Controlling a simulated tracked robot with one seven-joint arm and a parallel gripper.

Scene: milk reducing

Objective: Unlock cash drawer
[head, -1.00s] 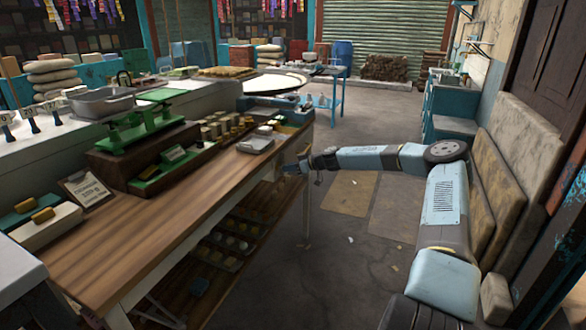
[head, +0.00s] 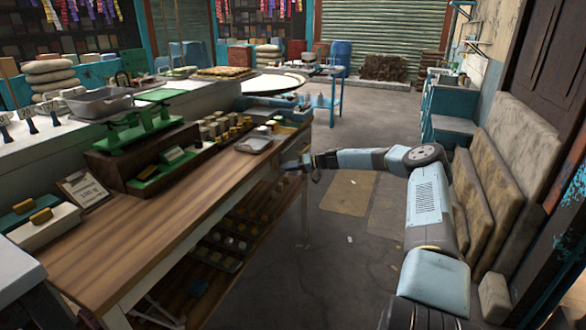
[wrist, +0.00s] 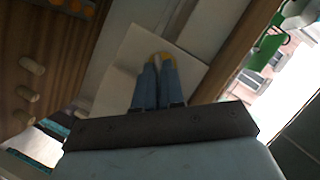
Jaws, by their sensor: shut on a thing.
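My gripper (head: 285,166) is at the front edge of the wooden counter (head: 165,205), low beside its right part, in the head view. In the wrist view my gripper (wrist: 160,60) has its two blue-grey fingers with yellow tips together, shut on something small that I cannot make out. The tips lie in front of a pale square panel (wrist: 115,75), which may be the cash drawer's front. I cannot tell whether they touch it. No lock or keyhole can be made out.
A green scale (head: 135,130), a clipboard (head: 83,190) and a metal tray (head: 254,144) stand on the counter. Shelves with several small items (head: 235,240) are under it. Stone slabs (head: 520,150) lean on the right wall.

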